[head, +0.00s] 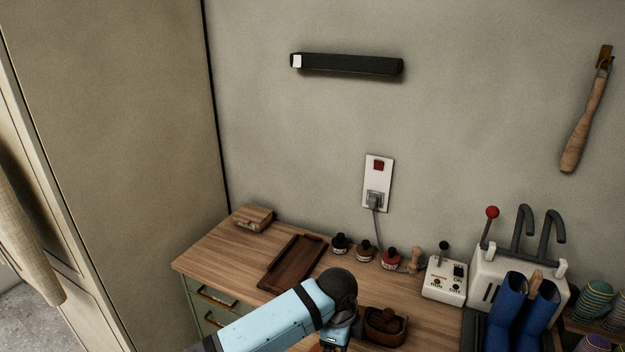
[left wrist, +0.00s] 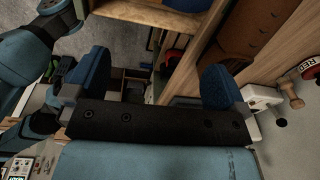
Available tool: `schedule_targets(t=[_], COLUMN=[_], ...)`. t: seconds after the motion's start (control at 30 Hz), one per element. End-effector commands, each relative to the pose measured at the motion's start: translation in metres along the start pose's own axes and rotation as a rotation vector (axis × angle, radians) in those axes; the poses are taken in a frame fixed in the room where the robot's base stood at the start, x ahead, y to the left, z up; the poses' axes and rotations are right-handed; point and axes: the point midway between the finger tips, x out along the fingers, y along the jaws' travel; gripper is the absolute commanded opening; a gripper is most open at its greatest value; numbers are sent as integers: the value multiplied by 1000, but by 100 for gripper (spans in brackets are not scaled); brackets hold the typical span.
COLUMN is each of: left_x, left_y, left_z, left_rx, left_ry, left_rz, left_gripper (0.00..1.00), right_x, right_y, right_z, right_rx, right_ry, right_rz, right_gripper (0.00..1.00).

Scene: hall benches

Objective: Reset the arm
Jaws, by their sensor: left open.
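My left arm (head: 265,322) comes in from the bottom left of the head view, light blue with a dark rounded joint, over the front of the wooden bench. Its fingers are not clearly visible there. In the left wrist view my left gripper (left wrist: 155,80) shows two dark blue fingers set wide apart, with nothing held between them. My right gripper is not identifiable in either view.
A cabinet (head: 120,130) stands left. The wall above has open space.

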Motion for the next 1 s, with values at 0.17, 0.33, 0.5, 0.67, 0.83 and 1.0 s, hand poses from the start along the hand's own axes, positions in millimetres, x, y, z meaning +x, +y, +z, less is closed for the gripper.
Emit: schedule_targets(t=[0.17,0.33,0.5,0.67,0.83,1.0], left_x=[29,56,82,101,112,112], left_y=[19,42,75,118,174,240], left_z=[-10,-12,6,40,86,132], left_rx=[-156,-375,-671,-950,-1200,-1384], left_ry=[142,298,456,557,619,642], left_rz=[-77,-170,-288,-410,-550,-697], left_gripper=[100,100,100,100,100,100], right_x=[0,2,0,-1,0,0], right_y=[0,1,0,-1,-1,0], right_z=[0,-5,-3,-1,-1,-1], right_rx=[0,-2,-1,0,0,0], right_ry=[-1,8,5,1,2,1], right_rz=[0,1,0,-1,-1,-1], right_gripper=[56,56,56,56,56,56])
